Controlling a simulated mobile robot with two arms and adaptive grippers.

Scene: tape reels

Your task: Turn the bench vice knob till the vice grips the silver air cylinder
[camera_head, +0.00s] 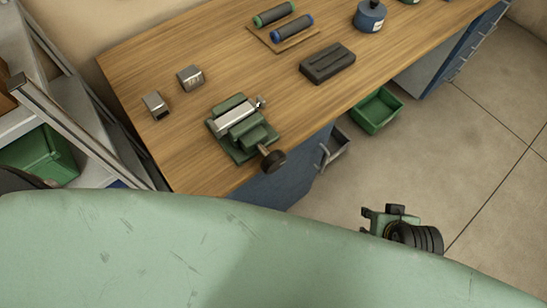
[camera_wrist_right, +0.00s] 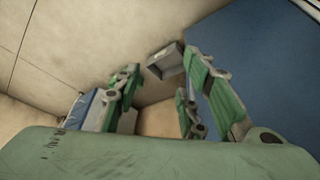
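The green bench vice (camera_head: 246,138) stands near the bench's front edge in the head view. Its dark round knob (camera_head: 273,160) sticks out at the front, over the edge. The silver air cylinder (camera_head: 236,117) lies between the vice jaws; I cannot tell whether both jaws touch it. My right gripper (camera_head: 381,214) is off the bench, above the floor, to the right of and below the knob in the picture. In the right wrist view its two green fingers (camera_wrist_right: 162,80) are spread with nothing between them. My left gripper is not in view.
On the wooden bench (camera_head: 150,60) are two small metal blocks (camera_head: 190,77) (camera_head: 156,105), a dark block (camera_head: 327,63), a rack with green and blue rollers (camera_head: 291,27) and a blue container (camera_head: 370,16). A green bin (camera_head: 377,110) sits below. The floor at right is clear.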

